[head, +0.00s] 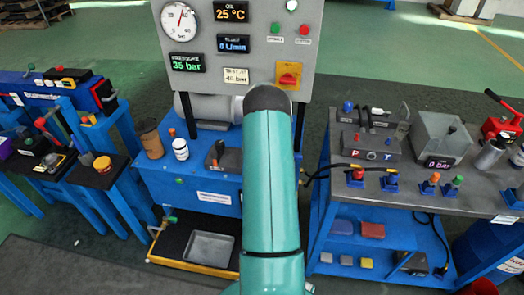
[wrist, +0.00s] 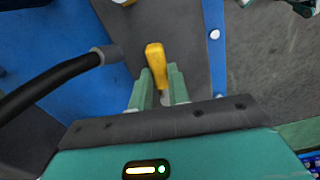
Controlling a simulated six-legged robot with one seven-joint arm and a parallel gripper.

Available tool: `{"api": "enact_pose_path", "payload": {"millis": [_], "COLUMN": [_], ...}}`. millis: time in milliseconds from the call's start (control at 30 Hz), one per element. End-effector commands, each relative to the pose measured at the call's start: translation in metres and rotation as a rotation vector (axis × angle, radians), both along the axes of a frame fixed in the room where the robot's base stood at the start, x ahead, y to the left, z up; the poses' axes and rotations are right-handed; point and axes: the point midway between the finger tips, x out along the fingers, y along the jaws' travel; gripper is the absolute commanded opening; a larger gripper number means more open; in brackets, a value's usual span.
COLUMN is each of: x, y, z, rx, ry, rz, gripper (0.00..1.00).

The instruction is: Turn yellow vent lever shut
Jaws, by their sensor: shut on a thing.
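The yellow vent lever (wrist: 155,56) shows in the wrist view as a short yellow bar, its free end pointing up the picture. My gripper (wrist: 160,76) has its two green fingers on either side of the lever's lower part and is shut on it. The lever's pivot is hidden by the fingers and the gripper body. In the head view my green arm reaches forward over the blue stand (head: 150,178). Neither my gripper nor the yellow lever shows there.
A black hose (wrist: 50,82) with a grey end lies left of the lever. The grey gauge panel (head: 340,40) stands behind my arm; its pressure display (head: 187,62) reads 35 bar. A brown cup (head: 149,138) and a white jar (head: 181,149) stand on the blue stand. A workbench (head: 440,190) is at right.

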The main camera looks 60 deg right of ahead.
Motion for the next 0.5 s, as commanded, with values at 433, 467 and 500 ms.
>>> {"api": "enact_pose_path", "payload": {"millis": [433, 467, 500], "x": [-0.0001, -0.0001, -0.0001], "y": [-0.0004, -0.0004, -0.0003], "z": [0.0004, 0.0004, 0.0003], "rx": [-0.001, -0.001, -0.001], "ry": [0.0, 0.0, 0.0], "rz": [-0.002, -0.002, -0.002], "gripper": [0.4, 0.4, 0.4]}}
